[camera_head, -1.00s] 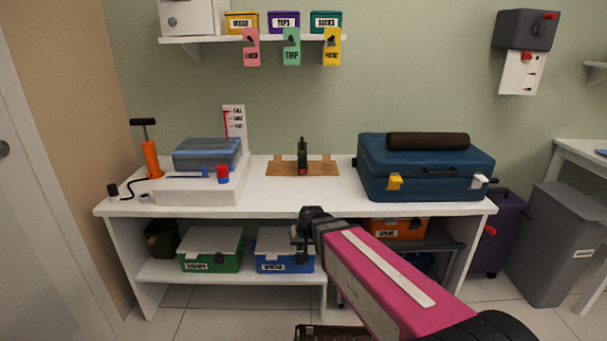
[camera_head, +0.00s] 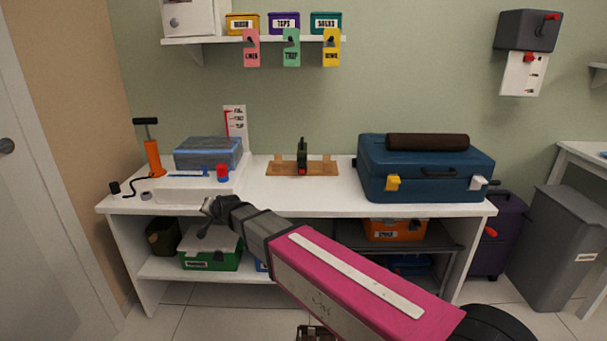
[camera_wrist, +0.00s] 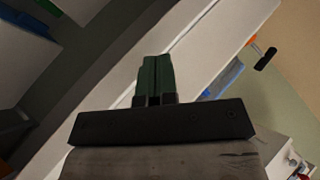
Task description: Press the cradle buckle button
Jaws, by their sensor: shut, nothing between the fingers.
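A wooden cradle (camera_head: 323,168) sits on the white bench top near the middle, against the wall side. A dark upright buckle (camera_head: 301,152) stands in it, with a small red spot low on its front that may be the button. My gripper (camera_head: 207,206) is left of the cradle and nearer to me, around the front edge of the bench top. It is empty. In the wrist view my gripper's two dark green fingers (camera_wrist: 157,80) are together. The cradle and buckle are not seen in the wrist view.
A white pump station (camera_head: 215,190) with a blue clear-sided bag (camera_head: 208,153) and an orange pump (camera_head: 152,158) stands at the left. A blue suitcase (camera_head: 425,170) stands at the right. The bench top (camera_head: 290,198) in front of the cradle is clear. Bins sit below.

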